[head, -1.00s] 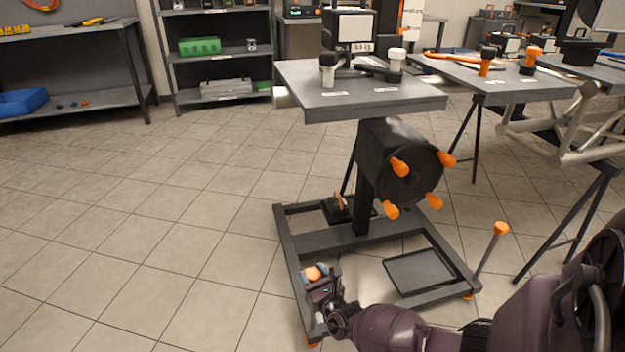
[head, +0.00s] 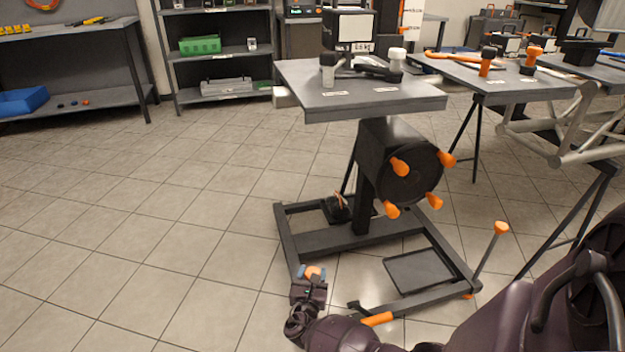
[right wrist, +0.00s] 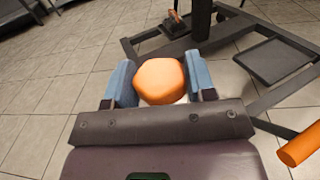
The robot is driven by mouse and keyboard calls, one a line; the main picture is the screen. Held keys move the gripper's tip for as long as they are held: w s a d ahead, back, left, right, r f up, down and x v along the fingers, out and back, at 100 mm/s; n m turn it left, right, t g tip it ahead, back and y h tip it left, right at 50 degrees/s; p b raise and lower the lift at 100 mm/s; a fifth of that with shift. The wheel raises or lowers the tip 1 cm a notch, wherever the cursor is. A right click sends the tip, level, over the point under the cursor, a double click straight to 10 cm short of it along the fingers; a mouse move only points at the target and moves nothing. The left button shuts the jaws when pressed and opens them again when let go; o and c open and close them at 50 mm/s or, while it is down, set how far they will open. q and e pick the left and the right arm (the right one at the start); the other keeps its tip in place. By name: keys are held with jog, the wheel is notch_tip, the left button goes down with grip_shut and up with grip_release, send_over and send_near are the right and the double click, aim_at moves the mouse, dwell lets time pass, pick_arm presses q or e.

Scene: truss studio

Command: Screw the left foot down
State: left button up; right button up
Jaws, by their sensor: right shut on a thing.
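The stand's dark base frame (head: 320,241) lies on the floor. At its near left corner is an orange knob (head: 313,271), the left foot's top; it also shows in the right wrist view (right wrist: 160,81). My right gripper (head: 312,272) is shut on this knob, with a blue-grey finger on each side of it. The knob hides whatever is below it, so I cannot see whether the foot touches the floor. My left gripper is not in view.
An orange-ended lever (head: 377,319) sits at the frame's near side, close to my right arm. A black tray (head: 421,270) lies inside the frame. A tall orange-topped rod (head: 501,228) stands at the right. The tiled floor (head: 150,245) to the left is clear.

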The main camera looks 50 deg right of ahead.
jog(key=m+g+h, duration=0.1)
jog(key=m+g, duration=0.1)
jog(key=g, duration=0.2)
jog(key=m+g+h, duration=0.1)
jog(key=m+g, duration=0.2)
jog(key=shift+g+h, duration=0.4)
jog(key=shift+m+g, duration=0.9)
jog(key=shift+g, duration=0.2)
jog(key=o, duration=0.9)
jog(key=a, duration=1)
jog(key=shift+a, duration=0.4)
